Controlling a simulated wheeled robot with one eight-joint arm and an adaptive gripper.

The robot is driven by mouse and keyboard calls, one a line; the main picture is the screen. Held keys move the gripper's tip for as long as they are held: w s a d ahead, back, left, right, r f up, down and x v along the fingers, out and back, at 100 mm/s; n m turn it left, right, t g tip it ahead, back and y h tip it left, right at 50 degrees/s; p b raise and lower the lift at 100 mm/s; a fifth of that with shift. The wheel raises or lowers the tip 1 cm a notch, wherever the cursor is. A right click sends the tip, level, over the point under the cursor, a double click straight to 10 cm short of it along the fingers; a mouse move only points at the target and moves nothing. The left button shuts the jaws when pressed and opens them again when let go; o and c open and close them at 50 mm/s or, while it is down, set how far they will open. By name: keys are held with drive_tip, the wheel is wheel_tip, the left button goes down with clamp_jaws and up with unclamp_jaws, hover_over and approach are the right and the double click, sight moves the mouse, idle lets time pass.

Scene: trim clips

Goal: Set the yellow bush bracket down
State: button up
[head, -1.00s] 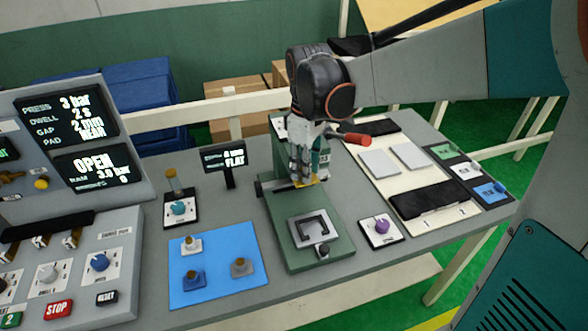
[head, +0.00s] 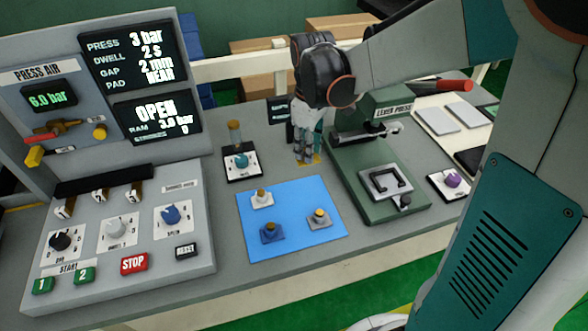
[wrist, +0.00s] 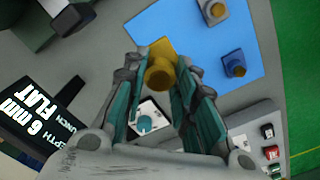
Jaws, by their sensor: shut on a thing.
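My gripper (head: 306,156) is shut on the yellow bush bracket (wrist: 160,72). Its flat yellow plate and round bush show between the teal fingers in the wrist view. In the head view only a sliver of the yellow bracket (head: 315,161) shows below the fingertips. My gripper is over the grey bench, left of the green lever press and behind the blue mat (head: 290,242). Whether the bracket touches the bench I cannot tell. On the mat stand a white bracket (head: 262,200), a blue bracket (head: 272,234) and a grey bracket (head: 320,219), each with a bush.
The lever press (head: 370,205) with its red-tipped handle (head: 455,86) stands close to my gripper's right. A teal-knob dial (head: 242,163) lies to the left. A small depth display (head: 280,112) stands behind. The control console (head: 125,235) fills the left. The mat's upper right is bare.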

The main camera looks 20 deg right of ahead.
wheel_tip(320, 180, down, 13)
drive_tip(key=b, duration=0.4)
drive_tip(key=shift+r, duration=0.1)
drive_tip(key=shift+f, duration=0.2)
drive_tip(key=o, duration=1.1)
drive_tip(key=shift+r, duration=0.1)
